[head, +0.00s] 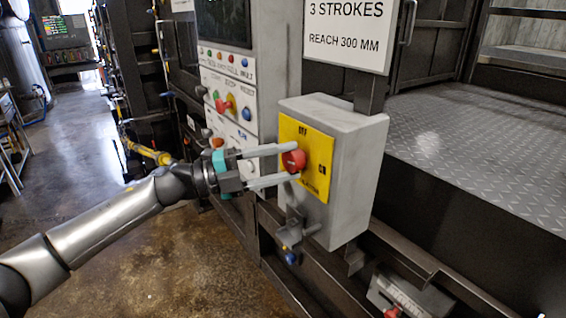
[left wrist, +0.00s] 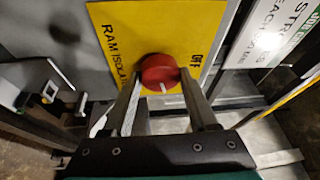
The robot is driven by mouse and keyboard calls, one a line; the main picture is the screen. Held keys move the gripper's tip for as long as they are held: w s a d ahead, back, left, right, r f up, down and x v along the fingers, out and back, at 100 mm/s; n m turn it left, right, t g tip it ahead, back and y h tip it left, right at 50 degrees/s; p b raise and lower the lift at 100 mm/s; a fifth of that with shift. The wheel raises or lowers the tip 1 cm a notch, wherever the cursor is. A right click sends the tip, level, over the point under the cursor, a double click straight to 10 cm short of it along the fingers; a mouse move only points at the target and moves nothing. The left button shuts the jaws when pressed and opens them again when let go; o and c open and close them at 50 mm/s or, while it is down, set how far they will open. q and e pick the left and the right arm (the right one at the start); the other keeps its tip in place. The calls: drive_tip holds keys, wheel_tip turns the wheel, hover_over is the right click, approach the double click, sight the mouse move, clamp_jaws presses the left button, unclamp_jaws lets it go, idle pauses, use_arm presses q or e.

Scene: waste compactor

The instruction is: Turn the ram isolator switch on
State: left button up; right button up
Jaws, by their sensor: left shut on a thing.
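The ram isolator switch is a red knob (head: 293,160) on a yellow plate (head: 318,150) on the front of a grey box. In the head view the plate reads OFF above the knob and ON to its right. My left gripper (head: 296,162) comes in from the left, its fingers shut on the knob, one above and one below. In the left wrist view the red knob (left wrist: 160,72) sits between the fingertips (left wrist: 166,88), with a white mark at its lower edge. OFF shows at its right there; ON is not visible. My right gripper is not in view.
The grey box (head: 355,165) stands out beside a control panel (head: 230,95) with coloured buttons. A white sign (head: 348,35) rises above the box. A bracket with a blue part (head: 291,256) hangs below it. Open floor (head: 170,270) lies at the lower left.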

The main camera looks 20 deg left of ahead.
use_arm(q)
drive_tip(key=shift+r+m+g+y, duration=0.1)
drive_tip(key=shift+m+g+y, duration=0.25)
drive_tip(key=shift+m, duration=1.25)
drive_tip(key=o, duration=1.4)
drive_tip(key=shift+b+v, duration=2.5)
drive_tip(key=shift+v, duration=5.15)
drive_tip(key=shift+r, duration=0.1)
